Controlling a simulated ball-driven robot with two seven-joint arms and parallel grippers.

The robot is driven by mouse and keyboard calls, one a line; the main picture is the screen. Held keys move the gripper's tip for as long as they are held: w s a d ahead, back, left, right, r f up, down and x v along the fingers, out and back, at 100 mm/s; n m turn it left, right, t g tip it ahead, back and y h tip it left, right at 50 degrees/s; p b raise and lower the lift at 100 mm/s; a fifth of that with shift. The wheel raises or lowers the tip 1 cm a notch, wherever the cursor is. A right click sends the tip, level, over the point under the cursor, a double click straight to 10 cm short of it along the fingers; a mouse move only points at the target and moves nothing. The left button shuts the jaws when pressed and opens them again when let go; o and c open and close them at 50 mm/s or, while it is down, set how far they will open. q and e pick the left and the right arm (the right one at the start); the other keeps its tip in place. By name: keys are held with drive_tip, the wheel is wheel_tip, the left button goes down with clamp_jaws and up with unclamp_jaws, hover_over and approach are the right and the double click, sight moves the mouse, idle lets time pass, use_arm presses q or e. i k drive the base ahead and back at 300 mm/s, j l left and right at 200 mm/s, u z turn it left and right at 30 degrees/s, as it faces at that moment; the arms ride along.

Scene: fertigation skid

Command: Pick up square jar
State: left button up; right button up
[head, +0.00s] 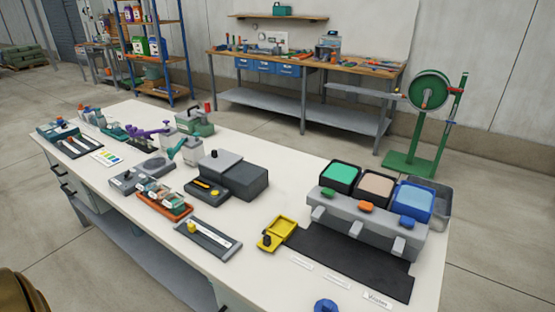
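I cannot pick out the square jar with certainty. A pale boxy container (192,153) stands at the back edge of the white-topped bench (160,208), behind the dark grey device (235,177); a teal part in front hides some of it. It may be the square jar, but it is too small to be sure. Neither of my grippers shows in the head view.
A grey dispenser (365,228) with green, beige and blue bins stands at the right, behind a black mat (350,262). A yellow scoop tray (280,232) and an orange tray (165,203) sit nearer.

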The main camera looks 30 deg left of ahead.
sight(176, 204)
drive_tip(key=u, duration=1.8)
drive_tip(key=j+z, duration=0.1)
drive_tip(key=z, duration=0.95)
drive_tip(key=j+z, duration=0.7)
drive_tip(key=j, duration=0.15)
drive_tip(key=j+z, duration=0.35)
